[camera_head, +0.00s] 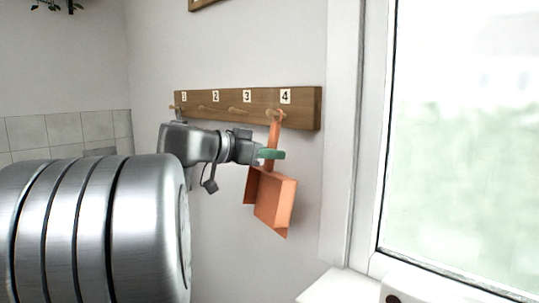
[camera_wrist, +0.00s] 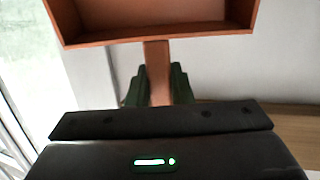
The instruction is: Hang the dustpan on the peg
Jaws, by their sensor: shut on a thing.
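The orange dustpan (camera_head: 272,203) hangs pan-down below the peg rail in the head view, its handle pointing up. The top of its handle is at the peg under label 4 (camera_head: 279,114); I cannot tell whether its hole is around that peg or just in front of it. My gripper (camera_head: 270,154), with green fingers, is shut on the handle just above the pan. In the wrist view, the pan (camera_wrist: 155,22) is at the top and the handle (camera_wrist: 158,72) runs down between the green fingers. The handle's end is hidden behind the gripper body there.
The wooden rail (camera_head: 265,98) on the wall carries several numbered pegs, 1 to 4 from left to right. A white window frame (camera_head: 345,130) stands right of the rail. A white sill (camera_head: 338,287) juts out below right.

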